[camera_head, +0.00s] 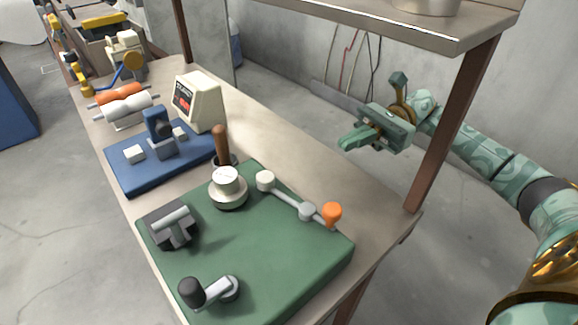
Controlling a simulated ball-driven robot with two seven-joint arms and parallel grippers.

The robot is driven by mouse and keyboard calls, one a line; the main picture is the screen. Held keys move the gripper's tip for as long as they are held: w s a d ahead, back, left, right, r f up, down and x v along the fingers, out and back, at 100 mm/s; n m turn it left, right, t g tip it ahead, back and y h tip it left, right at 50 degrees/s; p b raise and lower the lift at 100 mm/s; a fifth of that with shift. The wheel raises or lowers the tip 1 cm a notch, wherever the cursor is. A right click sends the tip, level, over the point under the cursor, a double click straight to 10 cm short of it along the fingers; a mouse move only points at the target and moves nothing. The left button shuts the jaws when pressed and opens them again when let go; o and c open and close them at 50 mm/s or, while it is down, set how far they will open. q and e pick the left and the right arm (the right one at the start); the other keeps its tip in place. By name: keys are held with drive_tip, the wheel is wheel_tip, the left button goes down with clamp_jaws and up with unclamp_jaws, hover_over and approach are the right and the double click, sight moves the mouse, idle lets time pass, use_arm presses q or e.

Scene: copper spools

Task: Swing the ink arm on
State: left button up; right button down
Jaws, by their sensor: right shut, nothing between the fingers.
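A grey arm (287,197) with an orange knob (332,213) lies across the right side of a green base (255,255) on the bench; it looks like the ink arm. Its other end has a pale round cap (265,180). My right gripper (347,145) is shut and empty. It is in the air to the upper right of the arm, beyond the bench's right edge in the picture, and apart from the arm. My left gripper is not in view.
The green base also bears a white round dial (227,180), a dark block (171,225) and a black-knobbed crank (191,292). A brown handle (220,143) stands behind it. A shelf (400,30) and its brown post (452,120) are near my right arm.

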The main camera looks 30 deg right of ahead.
sight(271, 177)
drive_tip(key=a+p, duration=0.1)
drive_tip(key=a, duration=1.2)
drive_tip(key=shift+a+p, duration=0.35)
drive_tip(key=shift+a, duration=0.05)
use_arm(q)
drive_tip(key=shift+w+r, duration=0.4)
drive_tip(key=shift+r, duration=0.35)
